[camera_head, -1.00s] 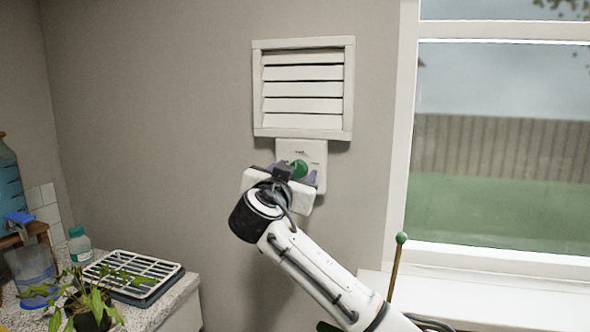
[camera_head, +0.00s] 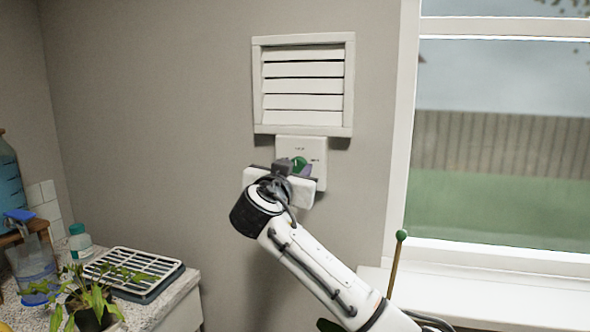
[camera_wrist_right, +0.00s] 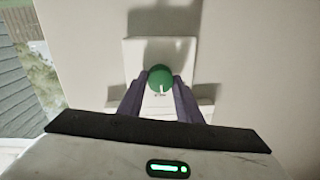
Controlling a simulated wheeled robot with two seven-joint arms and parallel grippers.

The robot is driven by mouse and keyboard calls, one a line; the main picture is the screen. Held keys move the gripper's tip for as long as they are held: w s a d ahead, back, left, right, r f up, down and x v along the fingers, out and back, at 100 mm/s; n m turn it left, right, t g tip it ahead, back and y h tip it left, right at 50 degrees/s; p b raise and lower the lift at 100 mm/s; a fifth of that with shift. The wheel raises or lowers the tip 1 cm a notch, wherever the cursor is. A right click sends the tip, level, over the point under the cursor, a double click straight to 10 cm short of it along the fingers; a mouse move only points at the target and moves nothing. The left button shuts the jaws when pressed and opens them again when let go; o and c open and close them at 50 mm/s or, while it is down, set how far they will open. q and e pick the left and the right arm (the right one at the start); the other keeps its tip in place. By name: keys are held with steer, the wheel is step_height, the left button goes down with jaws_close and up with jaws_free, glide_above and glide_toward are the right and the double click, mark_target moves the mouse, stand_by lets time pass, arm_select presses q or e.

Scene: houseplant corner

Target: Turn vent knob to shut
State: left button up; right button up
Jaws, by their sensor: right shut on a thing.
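The green vent knob (camera_head: 299,164) sits on a white wall plate (camera_head: 315,150) just below the white louvred vent (camera_head: 303,88). The vent's slats show with narrow dark gaps between them. My right gripper (camera_wrist_right: 159,90) is shut on the knob, with one purple finger on each side of it in the right wrist view. The knob (camera_wrist_right: 160,77) shows a small pale mark on its lower edge there. In the head view, my right gripper and wrist cover the lower part of the plate. My left gripper is in neither view.
A counter (camera_head: 185,290) at the lower left holds a drying rack (camera_head: 135,272), a leafy plant (camera_head: 92,300) and a small capped bottle (camera_head: 80,240). A window (camera_head: 500,150) with a white sill is on the right. A green-tipped stick (camera_head: 401,236) stands before it.

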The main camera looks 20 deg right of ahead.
steer(key=n+p, duration=0.1)
steer(key=n, duration=0.2)
steer(key=n+p, duration=0.2)
steer(key=n, duration=0.2)
steer(key=shift+n, duration=0.3)
steer(key=shift+n+g+p, duration=0.4)
steer(key=shift+n+p, duration=0.05)
steer(key=shift+n, duration=1.95)
steer(key=shift+f, duration=0.1)
steer(key=o, duration=1)
steer(key=shift+o, duration=0.2)
steer(key=b+v, duration=0.2)
steer(key=v, duration=0.8)
steer(key=shift+a, duration=0.25)
